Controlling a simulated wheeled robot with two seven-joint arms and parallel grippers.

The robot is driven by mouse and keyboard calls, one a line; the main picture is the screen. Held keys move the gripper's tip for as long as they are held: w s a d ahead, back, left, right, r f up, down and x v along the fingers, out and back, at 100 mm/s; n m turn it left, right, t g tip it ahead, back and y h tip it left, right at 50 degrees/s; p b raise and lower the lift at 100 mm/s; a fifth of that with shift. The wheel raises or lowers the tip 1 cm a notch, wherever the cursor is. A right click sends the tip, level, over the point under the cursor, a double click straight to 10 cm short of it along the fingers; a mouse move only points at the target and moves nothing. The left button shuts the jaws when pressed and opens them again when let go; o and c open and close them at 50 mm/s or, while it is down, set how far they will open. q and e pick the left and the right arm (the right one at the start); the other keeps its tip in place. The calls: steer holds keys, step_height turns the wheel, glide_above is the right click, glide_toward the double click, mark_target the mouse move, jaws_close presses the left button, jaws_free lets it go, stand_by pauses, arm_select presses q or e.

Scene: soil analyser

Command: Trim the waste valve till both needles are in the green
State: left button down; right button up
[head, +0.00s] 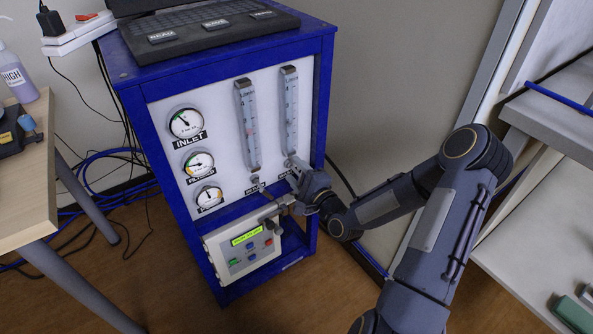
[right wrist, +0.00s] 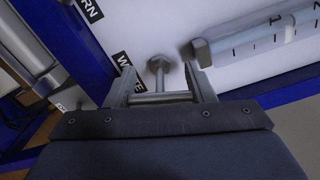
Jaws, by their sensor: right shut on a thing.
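The white panel (head: 222,105) of the blue cabinet carries the inlet gauge (head: 186,123), the filtered gauge (head: 199,163) and a third gauge (head: 208,198) below, whose label is too small to read. Each has a needle and coloured marks; exact needle positions are too small to tell. My right gripper (head: 293,168) is at the panel under the right flow tube (head: 290,110). In the right wrist view, the gripper (right wrist: 163,82) is shut on the waste valve's crosswise handle (right wrist: 160,98), beside the partly hidden WASTE label (right wrist: 125,68). My left gripper is out of view.
A left flow tube (head: 248,125) stands beside the right one. A control box (head: 243,247) with a lit green display sits low in the cabinet, below my gripper. A wooden table (head: 30,190) is at left, shelves at right.

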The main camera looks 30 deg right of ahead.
mark_target(302, 178)
steer(key=shift+m+p, duration=0.45)
steer(key=shift+m, duration=1.05)
steer(key=o, duration=1)
steer(key=s, duration=0.2)
steer(key=s+p, duration=0.1)
steer(key=s, duration=0.5)
steer(key=shift+d, duration=0.35)
steer(key=shift+w, duration=0.1)
